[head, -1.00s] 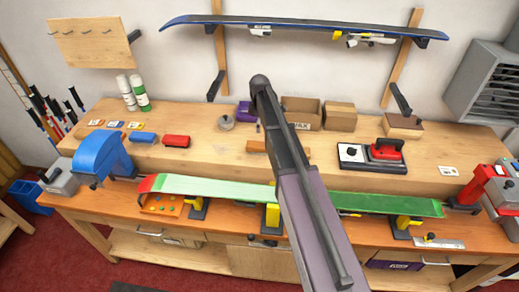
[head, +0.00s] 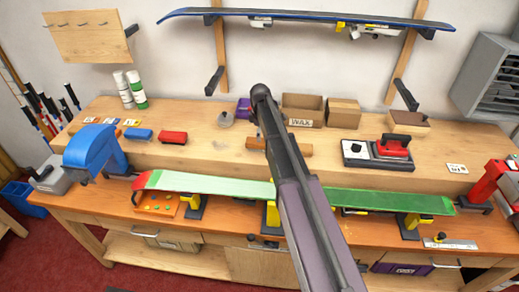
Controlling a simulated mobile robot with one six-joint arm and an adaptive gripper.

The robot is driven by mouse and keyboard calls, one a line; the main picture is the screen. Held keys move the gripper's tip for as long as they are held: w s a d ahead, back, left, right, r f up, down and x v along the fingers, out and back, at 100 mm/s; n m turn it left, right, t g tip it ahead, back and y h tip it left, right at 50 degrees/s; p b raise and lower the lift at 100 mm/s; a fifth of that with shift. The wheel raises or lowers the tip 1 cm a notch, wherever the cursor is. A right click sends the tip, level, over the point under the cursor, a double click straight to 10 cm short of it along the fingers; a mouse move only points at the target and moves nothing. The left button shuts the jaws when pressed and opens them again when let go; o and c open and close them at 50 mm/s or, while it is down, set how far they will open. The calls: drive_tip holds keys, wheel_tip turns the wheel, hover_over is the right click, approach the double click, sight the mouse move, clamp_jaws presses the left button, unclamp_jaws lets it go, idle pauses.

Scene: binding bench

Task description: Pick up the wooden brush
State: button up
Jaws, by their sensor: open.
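A long orange-brown wooden block (head: 255,143), which looks like the wooden brush, lies on the raised back shelf of the bench near the middle. My arm crosses in front of it, so only its two ends show and I cannot see bristles. My arm rises from the bottom of the head view to a dark rounded joint above the shelf. My gripper does not show.
A blue block (head: 138,135) and a red block (head: 173,137) lie left on the shelf. Cardboard boxes (head: 343,113) stand behind, and a red iron (head: 392,148) sits right. A green ski (head: 400,202) spans the lower bench on yellow-and-black supports.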

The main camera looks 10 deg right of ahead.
sight(260, 144)
drive_tip(key=shift+f+b, duration=0.3)
drive_tip(key=shift+f, duration=0.3)
drive_tip(key=shift+d+f+b, duration=0.1)
drive_tip(key=shift+f+b, duration=2.45)
drive_tip(key=shift+b, duration=0.05)
drive_tip(key=c, duration=1.2)
drive_tip(key=shift+r, duration=0.15)
wheel_tip(260, 144, up, 4)
drive_tip(key=p, duration=0.4)
drive_tip(key=shift+f, duration=0.2)
drive_tip(key=s+r+p, duration=0.1)
drive_tip(key=s, duration=1.5)
